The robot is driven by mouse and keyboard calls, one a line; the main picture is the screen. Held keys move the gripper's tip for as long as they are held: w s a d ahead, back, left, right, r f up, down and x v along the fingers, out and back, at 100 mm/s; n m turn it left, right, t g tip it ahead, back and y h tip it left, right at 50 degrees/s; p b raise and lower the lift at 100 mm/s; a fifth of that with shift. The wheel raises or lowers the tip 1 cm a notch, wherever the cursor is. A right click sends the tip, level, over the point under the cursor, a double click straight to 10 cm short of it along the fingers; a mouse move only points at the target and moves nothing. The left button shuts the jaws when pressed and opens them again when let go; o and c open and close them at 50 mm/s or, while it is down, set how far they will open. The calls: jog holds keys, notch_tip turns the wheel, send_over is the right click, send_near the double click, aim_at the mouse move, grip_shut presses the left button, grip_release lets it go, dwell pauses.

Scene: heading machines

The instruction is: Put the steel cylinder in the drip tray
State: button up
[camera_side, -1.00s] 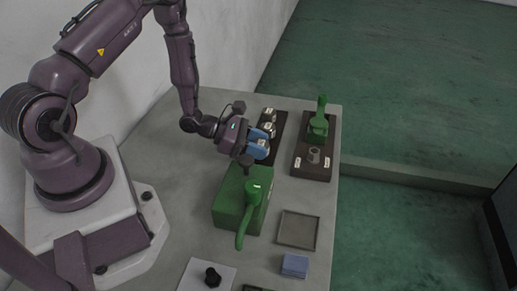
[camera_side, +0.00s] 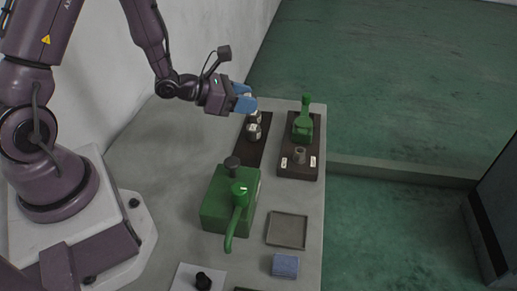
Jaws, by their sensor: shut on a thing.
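My gripper (camera_side: 245,97) has blue fingers and is at the far end of the dark strip. It is shut, apparently on the steel cylinder, which the fingers mostly hide. Two small metallic cylinders with pale labels show just below the fingers, the nearer (camera_side: 254,132) standing on the strip and the farther (camera_side: 254,117) partly covered by a finger. I cannot tell for sure whether the farther one is in the grip. The drip tray (camera_side: 269,242), a shallow square grey-brown tray, lies empty at the front right of the table.
A green machine (camera_side: 215,210) with a curved handle stands between my gripper and the tray. A dark board (camera_side: 285,172) at the right holds a green lever press (camera_side: 303,128) and a grey collar (camera_side: 300,156). A blue block (camera_side: 285,265) lies in front of the tray.

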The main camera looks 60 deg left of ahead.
jog(key=shift+n+y, duration=0.5)
jog(key=shift+y, duration=0.1)
jog(key=r, duration=0.3)
jog(key=w+d+r, duration=0.1)
jog(key=r, duration=0.4)
jog(key=shift+w+d+r, duration=0.3)
jog(key=shift+w, duration=0.05)
jog(key=d+r, duration=0.3)
jog(key=r, duration=0.4)
jog(key=m+g+h, duration=1)
jog(key=m+g, duration=0.1)
jog(key=m, duration=0.2)
send_over(186, 208)
notch_tip(186, 208, down, 26)
jog(key=shift+s+r, duration=0.1)
jog(key=shift+r, duration=0.1)
jog(key=shift+f, duration=2.2)
jog(key=shift+f, duration=0.1)
